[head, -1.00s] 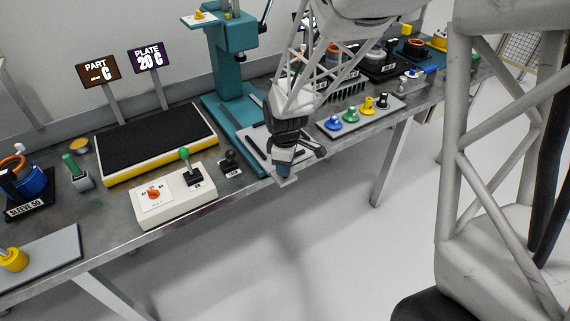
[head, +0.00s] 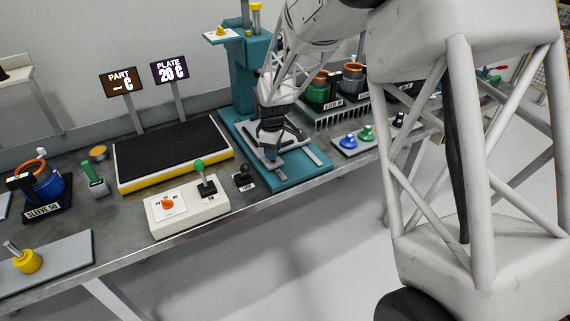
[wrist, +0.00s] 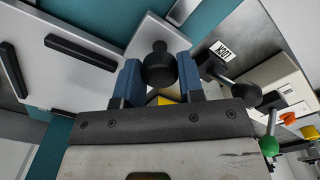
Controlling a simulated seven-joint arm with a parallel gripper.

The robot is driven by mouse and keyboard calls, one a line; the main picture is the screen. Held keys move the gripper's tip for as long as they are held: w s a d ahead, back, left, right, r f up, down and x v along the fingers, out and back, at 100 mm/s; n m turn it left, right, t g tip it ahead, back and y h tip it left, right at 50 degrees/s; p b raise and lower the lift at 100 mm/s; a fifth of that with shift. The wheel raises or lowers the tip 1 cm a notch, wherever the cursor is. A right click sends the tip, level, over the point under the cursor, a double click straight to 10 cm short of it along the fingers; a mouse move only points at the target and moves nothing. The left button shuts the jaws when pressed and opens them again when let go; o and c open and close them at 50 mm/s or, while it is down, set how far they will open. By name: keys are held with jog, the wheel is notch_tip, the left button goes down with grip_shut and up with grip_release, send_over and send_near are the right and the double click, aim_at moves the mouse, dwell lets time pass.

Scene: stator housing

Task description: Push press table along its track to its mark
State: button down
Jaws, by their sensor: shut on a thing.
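The press table is a light grey plate (head: 293,139) with dark bars, on the teal press base (head: 287,184). It sits near the press column, with pale track strips (head: 312,156) bare in front of it. My gripper (head: 271,153) is at its front edge. In the wrist view the blue fingers of my gripper (wrist: 159,78) are shut around a black round knob (wrist: 159,62) on the plate (wrist: 60,78). A small yellow patch (wrist: 166,100) shows between the fingers; I cannot tell whether it is the mark.
A lever labelled LOCK (head: 244,176) stands left of the press base. A control box (head: 187,207) with a green-knobbed lever is farther left, before a black-topped plate (head: 172,152). Blue and green knobbed pieces (head: 357,136) stand to the right.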

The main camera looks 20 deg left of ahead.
jog(key=w+a, duration=0.4)
jog(key=shift+w+a+r, duration=0.1)
jog(key=shift+w+a, duration=0.15)
jog(key=c, duration=0.7)
grip_release()
jog(key=shift+c, duration=0.2)
jog(key=shift+r, duration=0.1)
notch_tip(320, 180, up, 8)
jog(key=shift+f, duration=0.25)
